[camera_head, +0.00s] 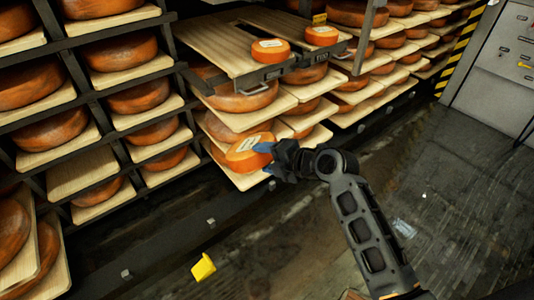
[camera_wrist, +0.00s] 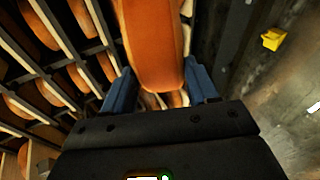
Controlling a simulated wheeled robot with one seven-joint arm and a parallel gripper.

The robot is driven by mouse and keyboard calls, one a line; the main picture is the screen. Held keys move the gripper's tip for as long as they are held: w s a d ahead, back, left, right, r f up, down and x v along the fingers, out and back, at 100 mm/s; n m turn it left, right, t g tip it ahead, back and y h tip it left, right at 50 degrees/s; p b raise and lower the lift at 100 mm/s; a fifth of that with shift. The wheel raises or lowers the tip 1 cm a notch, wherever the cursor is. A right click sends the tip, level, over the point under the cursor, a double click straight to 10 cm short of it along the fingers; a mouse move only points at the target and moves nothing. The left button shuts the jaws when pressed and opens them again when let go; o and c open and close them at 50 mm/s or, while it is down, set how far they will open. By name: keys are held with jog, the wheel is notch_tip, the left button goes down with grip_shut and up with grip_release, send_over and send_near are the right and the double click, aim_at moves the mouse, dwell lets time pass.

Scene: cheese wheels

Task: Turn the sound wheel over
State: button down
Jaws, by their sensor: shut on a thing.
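My gripper (camera_head: 270,160) is shut on a small orange cheese wheel (camera_head: 245,158) with a white label on its face. In the head view the wheel is tilted and held in front of the lower shelves, below the pull-out board. In the wrist view the wheel (camera_wrist: 152,45) stands edge-on between the two blue fingers (camera_wrist: 160,92). Two other small labelled wheels, a left one (camera_head: 270,51) and a right one (camera_head: 321,36), lie flat on the wooden pull-out board (camera_head: 215,45). Which wheel is the sound one I cannot tell.
Racks of large orange wheels on wooden boards fill the left and back. A yellow object (camera_head: 203,267) lies on the dark floor, and it also shows in the wrist view (camera_wrist: 272,39). A grey cabinet (camera_head: 490,65) stands at the right. The floor at right is mostly clear.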

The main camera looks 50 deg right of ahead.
jog(key=shift+w+d+r+g+p, duration=0.1)
jog(key=shift+w+r+g+p, duration=0.45)
jog(key=shift+p, duration=1.6)
jog(key=shift+w+r+g+p, duration=0.2)
jog(key=shift+r+g+p, duration=0.4)
jog(key=shift+p, duration=1.5)
jog(key=g+p, duration=0.1)
jog(key=p, duration=0.1)
jog(key=g+p, duration=0.1)
jog(key=p, duration=0.1)
jog(key=shift+w+r, duration=0.3)
jog(key=shift+w, duration=0.1)
